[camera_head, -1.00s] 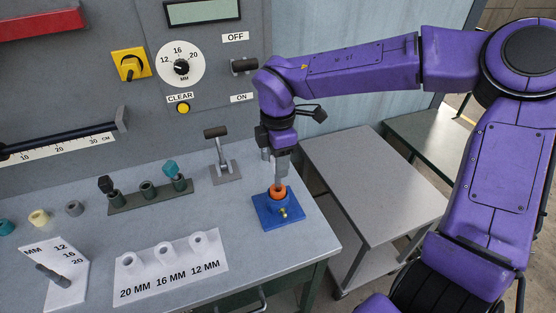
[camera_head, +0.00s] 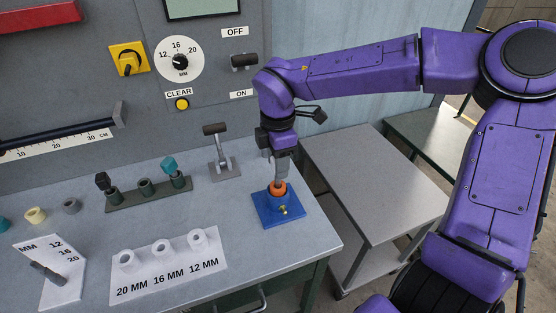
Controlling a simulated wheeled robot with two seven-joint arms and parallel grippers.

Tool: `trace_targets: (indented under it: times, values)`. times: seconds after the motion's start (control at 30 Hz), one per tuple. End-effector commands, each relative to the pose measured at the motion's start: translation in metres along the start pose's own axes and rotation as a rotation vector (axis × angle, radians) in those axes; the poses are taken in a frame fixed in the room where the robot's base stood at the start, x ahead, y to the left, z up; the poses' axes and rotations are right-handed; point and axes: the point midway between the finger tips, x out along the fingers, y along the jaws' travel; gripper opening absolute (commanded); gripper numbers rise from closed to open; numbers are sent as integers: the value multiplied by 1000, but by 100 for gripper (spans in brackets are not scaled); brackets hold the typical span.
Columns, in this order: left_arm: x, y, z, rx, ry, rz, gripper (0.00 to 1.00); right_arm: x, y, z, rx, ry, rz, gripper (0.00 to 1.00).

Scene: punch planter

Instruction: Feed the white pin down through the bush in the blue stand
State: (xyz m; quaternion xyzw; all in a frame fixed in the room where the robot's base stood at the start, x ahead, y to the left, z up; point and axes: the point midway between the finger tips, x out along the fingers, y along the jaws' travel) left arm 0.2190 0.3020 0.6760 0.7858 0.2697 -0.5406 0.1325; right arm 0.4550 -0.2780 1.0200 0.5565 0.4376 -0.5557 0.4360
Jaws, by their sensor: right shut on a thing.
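The blue stand (camera_head: 266,211) sits on the bench near its right end, with a small brass knob on its front. The orange bush (camera_head: 277,188) stands upright in it. My right gripper (camera_head: 280,178) points straight down over the bush, its grey fingers close to the bush's top. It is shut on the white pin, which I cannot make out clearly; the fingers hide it. How deep the pin sits in the bush cannot be seen. My left gripper is not in view.
A lever (camera_head: 220,153) stands behind the stand. A dark rack (camera_head: 128,201) with several sockets is to the left. A white labelled block (camera_head: 170,272) with three rings is in front left. A grey side table (camera_head: 378,195) stands right of the bench.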

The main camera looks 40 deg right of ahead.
Motion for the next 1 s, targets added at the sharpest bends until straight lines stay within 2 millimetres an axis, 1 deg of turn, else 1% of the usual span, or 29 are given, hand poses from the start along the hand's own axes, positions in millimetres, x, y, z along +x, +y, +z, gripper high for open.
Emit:
trace_targets:
  times: [1.0]
  values:
    - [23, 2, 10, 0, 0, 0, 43, 27, 0, 0, 0, 0, 0, 9]
